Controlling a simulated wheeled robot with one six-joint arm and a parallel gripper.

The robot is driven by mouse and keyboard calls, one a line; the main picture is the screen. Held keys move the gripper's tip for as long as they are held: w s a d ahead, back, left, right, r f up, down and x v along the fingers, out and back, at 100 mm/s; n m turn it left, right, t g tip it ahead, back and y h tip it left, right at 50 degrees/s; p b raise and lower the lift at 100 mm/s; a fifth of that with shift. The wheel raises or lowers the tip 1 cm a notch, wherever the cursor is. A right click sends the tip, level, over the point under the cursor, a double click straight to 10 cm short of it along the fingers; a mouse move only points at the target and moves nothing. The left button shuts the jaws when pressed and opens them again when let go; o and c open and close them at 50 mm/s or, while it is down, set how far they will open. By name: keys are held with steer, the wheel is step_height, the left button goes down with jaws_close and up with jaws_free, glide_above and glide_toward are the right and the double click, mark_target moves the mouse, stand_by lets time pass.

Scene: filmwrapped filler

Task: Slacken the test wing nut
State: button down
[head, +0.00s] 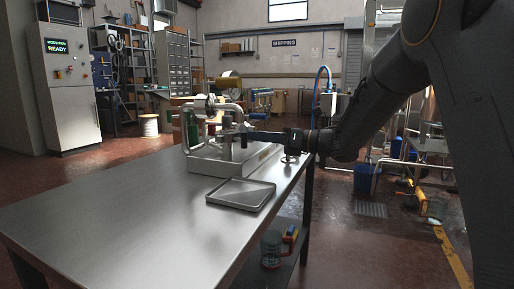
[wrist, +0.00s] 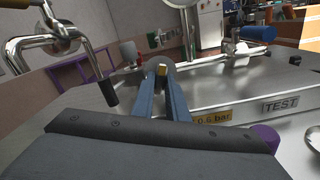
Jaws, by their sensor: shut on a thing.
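The test fixture is a metal block (head: 262,160) with pipework on top, standing on the steel table in the head view. In the wrist view its face carries a TEST plate (wrist: 281,105) and a yellow "0.6 bar" label (wrist: 213,117). My gripper (wrist: 162,85) reaches in from the right in the head view, low over the block. Its two blue-grey fingers converge on a small brass-coloured piece (wrist: 162,69), apparently the wing nut, in front of a grey round part (wrist: 154,78). The fingers hide most of it, so its wings and any thread cannot be made out.
An empty shallow metal tray (head: 241,194) lies in front of the block. The table's (head: 130,215) near left is bare. A chrome pipe with a black-tipped lever (wrist: 108,92) stands left of my fingers, and a blue-handled valve (wrist: 256,34) stands at the back right.

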steer(key=shift+f+n+b, duration=0.15)
steer(key=shift+n+b, duration=0.35)
steer(key=shift+b, duration=0.1)
steer(key=c, duration=1.7)
jaws_free()
steer(key=shift+c, duration=0.2)
steer(key=shift+d, duration=0.1)
steer(key=p+v, duration=0.1)
steer(key=v, duration=0.6)
steer(key=shift+s+d, duration=0.1)
steer(key=shift+d, duration=0.2)
